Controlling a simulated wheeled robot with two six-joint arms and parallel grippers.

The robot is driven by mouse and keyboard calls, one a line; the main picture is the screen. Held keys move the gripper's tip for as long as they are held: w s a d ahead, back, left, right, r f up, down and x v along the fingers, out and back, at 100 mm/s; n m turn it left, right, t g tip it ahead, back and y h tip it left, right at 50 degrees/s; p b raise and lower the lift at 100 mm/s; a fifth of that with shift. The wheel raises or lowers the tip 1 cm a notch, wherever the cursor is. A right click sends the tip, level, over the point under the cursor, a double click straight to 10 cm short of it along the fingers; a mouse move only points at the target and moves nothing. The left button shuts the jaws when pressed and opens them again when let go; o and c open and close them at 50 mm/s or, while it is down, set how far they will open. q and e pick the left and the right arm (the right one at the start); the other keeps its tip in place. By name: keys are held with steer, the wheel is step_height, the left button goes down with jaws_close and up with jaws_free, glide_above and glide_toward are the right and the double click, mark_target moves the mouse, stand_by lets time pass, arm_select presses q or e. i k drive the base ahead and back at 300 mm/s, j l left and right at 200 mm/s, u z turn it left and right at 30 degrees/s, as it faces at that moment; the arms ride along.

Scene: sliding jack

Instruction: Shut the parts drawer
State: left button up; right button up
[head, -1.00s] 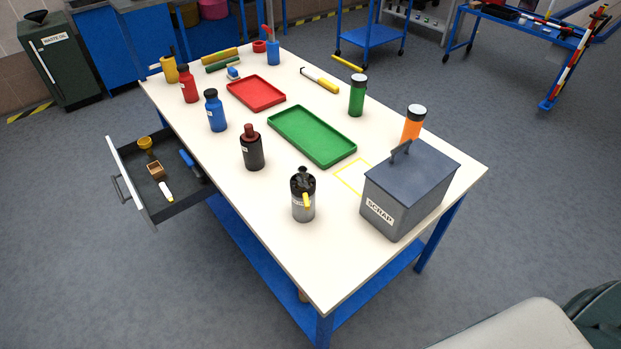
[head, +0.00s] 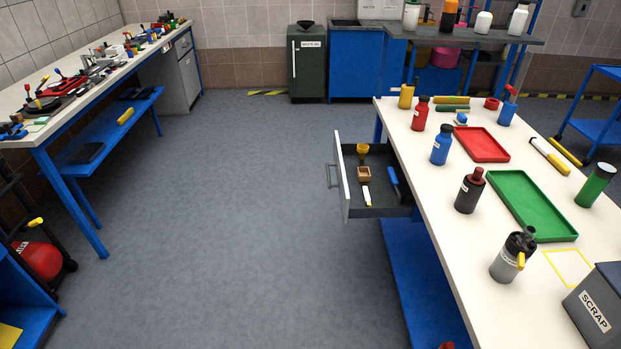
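The parts drawer (head: 376,211) is pulled out from the left side of the white-topped workbench (head: 437,241), below its top. Its pale front panel (head: 341,180) faces left and carries a grey bar handle (head: 329,175). Inside the drawer lie a yellow-brown funnel-like piece (head: 362,149), a small brown box (head: 364,174), a white tube (head: 367,195) and a blue-handled tool (head: 394,183). The inner end of the drawer is hidden under the bench top. Neither of my grippers is in view.
Bottles, a red tray (head: 481,144), a green tray (head: 531,205) and a grey scrap bin (head: 597,305) stand on the bench. Open grey floor (head: 230,220) lies left of the drawer. Another bench (head: 75,84) stands at far left, with a red canister (head: 38,258) nearer.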

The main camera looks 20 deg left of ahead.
mark_target(383, 197)
steer(key=k+j, duration=0.15)
steer(key=j, duration=0.2)
steer(key=k+j+u, duration=0.1)
steer(key=j, duration=0.3)
steer(key=z, duration=0.25)
steer(key=i+j+z, duration=0.15)
steer(key=z, duration=0.2)
steer(key=i+j+z, duration=0.15)
steer(key=z, duration=0.2)
steer(key=i+j+z, duration=0.1)
steer(key=j+z, duration=0.15)
steer(key=z, duration=0.15)
steer(key=i+j+z, duration=0.15)
steer(key=j, duration=0.3)
steer(key=i+j+z, duration=0.1)
steer(key=j, duration=0.4)
steer(key=i+j+z, duration=0.15)
steer(key=j, duration=0.3)
steer(key=k, duration=0.05)
